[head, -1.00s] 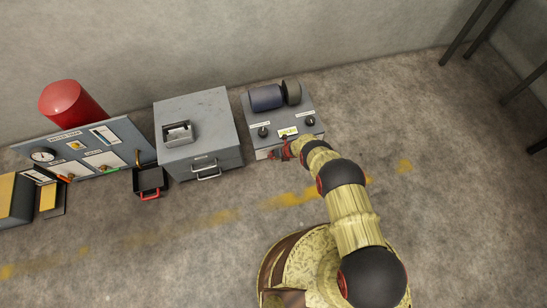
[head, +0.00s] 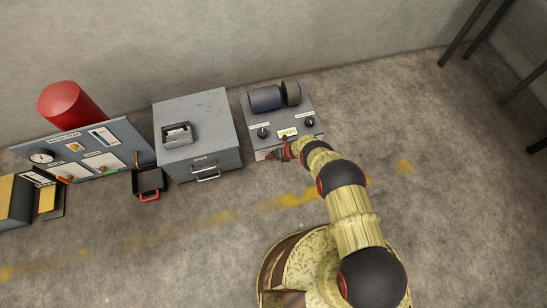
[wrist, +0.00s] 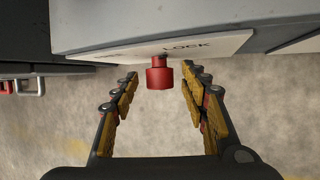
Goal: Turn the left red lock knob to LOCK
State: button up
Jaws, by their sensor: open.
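In the wrist view a red lock knob (wrist: 160,73) sticks out from a pale plate (wrist: 200,48) with the word LOCK on it. My gripper (wrist: 160,82) is open, one finger on each side of the knob with visible gaps; neither finger appears to touch it. In the head view my gripper (head: 276,155) is at the front of the grey spool unit (head: 285,113), low on its left part. The knob is hidden or too small to tell apart there.
The spool (head: 266,97) lies on top of the unit, with two black knobs below it. A grey box with a front handle (head: 198,135) stands just left. A black bin with a red handle (head: 149,183) and a gauge panel (head: 85,150) are farther left. Floor in front is clear.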

jog(key=v, duration=1.2)
dwell(0.5)
dwell(0.5)
